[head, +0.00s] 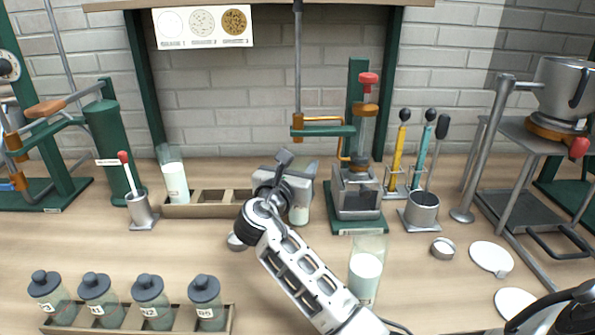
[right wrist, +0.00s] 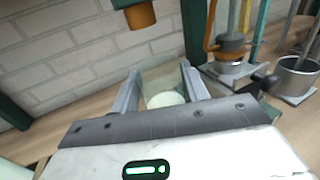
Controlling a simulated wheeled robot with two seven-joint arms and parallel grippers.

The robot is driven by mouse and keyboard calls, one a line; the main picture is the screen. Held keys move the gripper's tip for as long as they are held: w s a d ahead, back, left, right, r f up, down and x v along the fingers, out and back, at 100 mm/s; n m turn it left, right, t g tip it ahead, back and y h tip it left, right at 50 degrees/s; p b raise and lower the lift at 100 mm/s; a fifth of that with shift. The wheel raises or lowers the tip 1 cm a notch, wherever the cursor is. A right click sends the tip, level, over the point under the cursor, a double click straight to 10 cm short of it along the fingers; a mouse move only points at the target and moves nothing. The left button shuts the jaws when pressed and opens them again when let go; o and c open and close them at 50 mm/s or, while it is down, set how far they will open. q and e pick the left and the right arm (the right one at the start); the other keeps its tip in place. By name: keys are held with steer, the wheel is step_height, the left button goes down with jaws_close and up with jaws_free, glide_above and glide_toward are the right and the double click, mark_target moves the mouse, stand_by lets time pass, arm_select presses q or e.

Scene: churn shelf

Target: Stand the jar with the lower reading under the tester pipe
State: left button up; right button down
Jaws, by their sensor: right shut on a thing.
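My right gripper (head: 287,190) is shut on a clear jar (head: 300,213) with white content. In the right wrist view this jar (right wrist: 163,88) is between the two fingers. In the head view the gripper hides part of it, and I cannot tell whether its base touches the table. A grey vertical pipe (head: 298,70) with an orange lower end (right wrist: 140,15) hangs above and behind the jar. A second jar (head: 366,272) of white content stands on the table at front. A third jar (head: 174,180) stands at the wooden rack's left end. No readings are legible. My left gripper is not visible.
The wooden rack (head: 210,211) has empty slots. A green-based press (head: 357,195) stands right of the held jar. Several lidded bottles (head: 148,300) sit in a front-left tray. Metal cups (head: 421,212) and white discs (head: 491,257) are to the right.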

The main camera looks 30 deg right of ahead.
steer(key=c, duration=0.7)
jaws_free()
steer(key=shift+f, duration=0.1)
arm_select(q)
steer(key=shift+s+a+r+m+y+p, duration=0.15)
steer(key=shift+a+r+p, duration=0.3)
steer(key=shift+p, duration=0.95)
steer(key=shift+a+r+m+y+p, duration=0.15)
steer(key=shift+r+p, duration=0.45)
steer(key=shift+p, duration=0.8)
arm_select(e)
steer(key=shift+v, duration=6.1)
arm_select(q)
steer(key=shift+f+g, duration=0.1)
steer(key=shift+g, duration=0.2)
arm_select(e)
steer(key=shift+w+d, duration=0.1)
steer(key=shift+d, duration=0.05)
